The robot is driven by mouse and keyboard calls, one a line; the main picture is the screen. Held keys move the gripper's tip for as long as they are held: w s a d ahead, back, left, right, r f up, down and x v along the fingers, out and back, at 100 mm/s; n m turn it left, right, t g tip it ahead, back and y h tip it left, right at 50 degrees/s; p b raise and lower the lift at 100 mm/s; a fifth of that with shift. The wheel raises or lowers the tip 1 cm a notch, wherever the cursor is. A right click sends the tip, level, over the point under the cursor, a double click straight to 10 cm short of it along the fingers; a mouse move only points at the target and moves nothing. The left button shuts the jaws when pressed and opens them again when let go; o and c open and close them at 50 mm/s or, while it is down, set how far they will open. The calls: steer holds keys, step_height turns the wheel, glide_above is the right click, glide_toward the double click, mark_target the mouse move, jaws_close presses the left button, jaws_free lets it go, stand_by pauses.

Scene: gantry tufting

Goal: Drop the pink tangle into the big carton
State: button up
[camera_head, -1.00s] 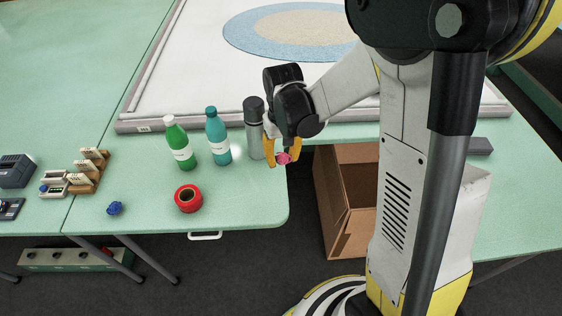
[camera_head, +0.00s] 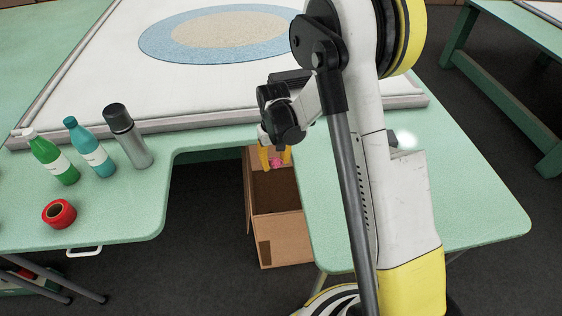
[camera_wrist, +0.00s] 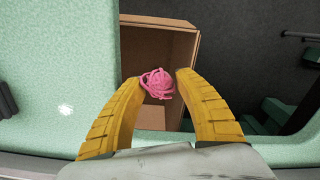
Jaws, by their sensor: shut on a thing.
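The pink tangle (camera_head: 276,162) is a small ball of strands held between the yellow fingertips of my gripper (camera_head: 275,160). In the wrist view the tangle (camera_wrist: 158,84) sits between both fingertips, and my gripper (camera_wrist: 158,86) is shut on it. The big carton (camera_head: 285,236) is an open brown box standing on the floor between two green table sections. In the wrist view the carton (camera_wrist: 190,50) shows behind the tangle, which lines up with the box opening. The height of the tangle above the carton is hard to tell.
On the left table (camera_head: 130,205) stand a green bottle (camera_head: 55,160), a teal bottle (camera_head: 90,150), a grey flask (camera_head: 128,138) and a red tape roll (camera_head: 59,213). A white framed panel (camera_head: 215,95) lies behind. Green table surface flanks the carton's right side.

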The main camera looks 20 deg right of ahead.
mark_target(272, 160)
steer(key=w+f+b, duration=0.2)
steer(key=w+f, duration=0.1)
steer(key=f, duration=0.5)
steer(key=shift+w+f+n, duration=0.2)
steer(key=shift+f+n, duration=0.1)
steer(key=shift+f, duration=0.05)
steer(key=shift+d+f+b, duration=0.15)
steer(key=shift+f+b, duration=1.7)
steer(key=shift+f, duration=1.25)
steer(key=o, duration=0.8)
steer(key=shift+r, duration=0.1)
step_height(272, 160, up, 12)
steer(key=shift+f, duration=0.1)
